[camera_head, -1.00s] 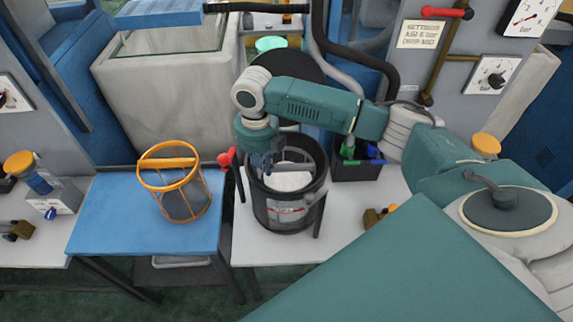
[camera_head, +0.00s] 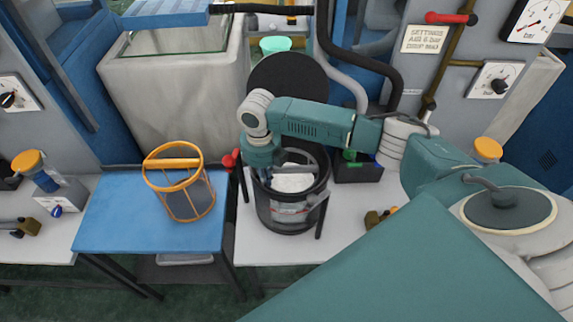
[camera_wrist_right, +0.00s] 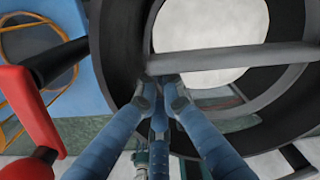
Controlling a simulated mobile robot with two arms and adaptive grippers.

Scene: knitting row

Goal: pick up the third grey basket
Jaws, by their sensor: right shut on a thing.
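My right gripper (camera_head: 266,180) reaches down into a dark round drum (camera_head: 285,212) with an open lid. In the right wrist view, its blue fingers (camera_wrist_right: 160,82) close together at the left end of a grey bar (camera_wrist_right: 235,58). The bar crosses the drum's mouth above a white round bottom. It appears to be the handle of a grey basket, whose body I cannot make out well inside the drum. My gripper is shut on this bar. My left gripper is not in view.
An orange basket (camera_head: 184,203) stands on the blue table (camera_head: 110,215) to the left. A red knob (camera_head: 230,161) sticks out beside the drum's rim. The open lid (camera_head: 285,75) stands behind my arm. A dark bin (camera_head: 358,172) is to the right.

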